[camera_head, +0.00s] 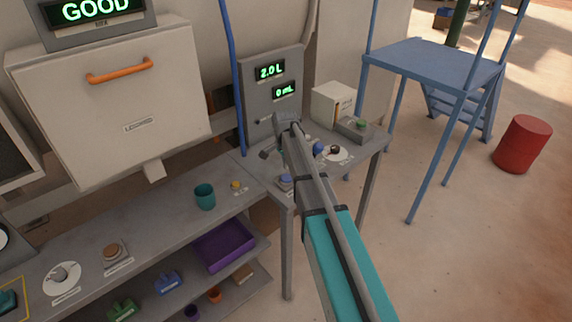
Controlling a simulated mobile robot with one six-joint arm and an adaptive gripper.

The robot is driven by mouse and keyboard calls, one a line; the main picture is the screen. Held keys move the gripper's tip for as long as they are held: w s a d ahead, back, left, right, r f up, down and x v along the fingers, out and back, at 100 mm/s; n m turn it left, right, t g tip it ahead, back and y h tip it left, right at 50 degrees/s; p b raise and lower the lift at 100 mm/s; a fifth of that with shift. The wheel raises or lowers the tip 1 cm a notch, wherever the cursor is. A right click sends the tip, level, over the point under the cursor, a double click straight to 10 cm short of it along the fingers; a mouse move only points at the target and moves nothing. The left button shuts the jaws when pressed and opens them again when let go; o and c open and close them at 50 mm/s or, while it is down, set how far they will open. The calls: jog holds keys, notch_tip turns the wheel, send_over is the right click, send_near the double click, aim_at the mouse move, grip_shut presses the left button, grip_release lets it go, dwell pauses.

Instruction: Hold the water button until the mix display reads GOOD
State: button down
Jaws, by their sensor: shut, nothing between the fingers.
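The mix display (98,8) at the top left shows GOOD in green letters. A blue button (285,180) on a small grey base sits at the near edge of the right-hand bench. Its label is too small to read, so I cannot tell whether it is the water button. My gripper (268,153) is shut and empty at the end of my arm, over the back left of this bench. It appears apart from the blue button. My arm hides part of the bench.
A grey panel (272,80) reads 2.0 L and 0 mL. A blue knob (318,148), a green button (361,124) and a white box (333,103) stand on the right bench. A teal cup (204,196) is on the left bench.

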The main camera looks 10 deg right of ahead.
aim_at(285, 178)
notch_tip(285, 178, up, 7)
jog(key=p, duration=0.6)
jog(key=shift+r+p, duration=0.2)
jog(key=shift+p, duration=0.2)
jog(key=shift+a, duration=0.1)
dwell(2.1)
jog(key=s+n, duration=1.2)
jog(key=s, duration=1.4)
jog(key=shift+s+d, duration=0.15)
jog(key=shift+d, duration=0.3)
